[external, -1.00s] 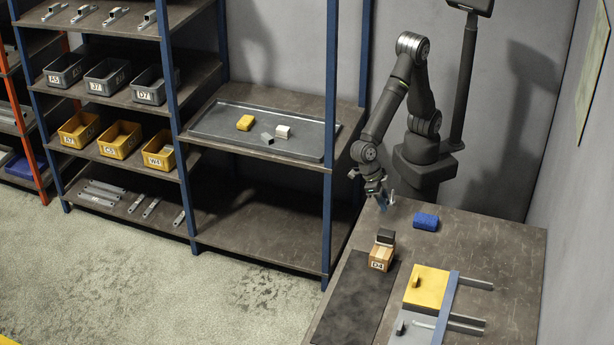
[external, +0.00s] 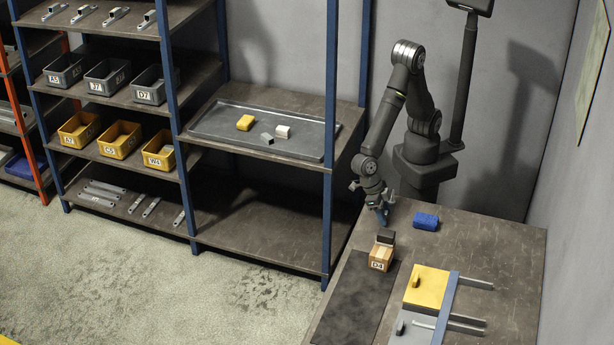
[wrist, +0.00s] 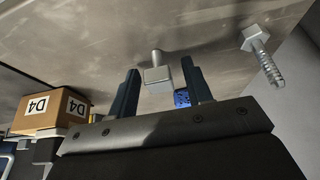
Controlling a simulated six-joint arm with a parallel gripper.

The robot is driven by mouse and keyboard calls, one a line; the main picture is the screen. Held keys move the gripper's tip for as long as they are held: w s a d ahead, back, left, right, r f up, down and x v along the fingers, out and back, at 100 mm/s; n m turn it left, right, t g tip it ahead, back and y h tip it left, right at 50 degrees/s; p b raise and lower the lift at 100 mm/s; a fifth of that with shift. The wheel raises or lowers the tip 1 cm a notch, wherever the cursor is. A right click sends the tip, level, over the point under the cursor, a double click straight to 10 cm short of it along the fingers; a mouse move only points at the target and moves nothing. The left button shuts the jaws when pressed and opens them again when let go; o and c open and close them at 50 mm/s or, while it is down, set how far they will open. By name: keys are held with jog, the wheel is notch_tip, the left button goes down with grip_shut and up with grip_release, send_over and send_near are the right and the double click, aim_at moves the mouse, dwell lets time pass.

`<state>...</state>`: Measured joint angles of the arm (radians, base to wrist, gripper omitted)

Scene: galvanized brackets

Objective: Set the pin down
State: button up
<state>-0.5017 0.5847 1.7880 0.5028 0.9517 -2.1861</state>
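My gripper (external: 384,216) points down low over the far left part of the bench. In the wrist view its dark blue fingers (wrist: 160,78) stand apart. Between them shows a grey pin (wrist: 157,76) with a square block and a short round shank. There is a visible gap to the right finger, and I see no clear contact with either finger. Whether the pin touches the bench I cannot tell. In the external view the fingers hide it. A second grey piece, a threaded bolt with a square head (wrist: 252,37), stands on the bench; it also shows behind the gripper (external: 391,197).
A blue block (external: 425,221) lies to the right. Yellow and grey fixtures (external: 427,287) and a dark mat (external: 352,300) lie nearer the front.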

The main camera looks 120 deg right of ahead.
aim_at(384, 212)
jog(key=v, duration=1.2)
jog(key=shift+r, duration=0.2)
jog(key=x, duration=1.2)
jog(key=shift+r, duration=1.85)
jog(key=shift+f, duration=0.15)
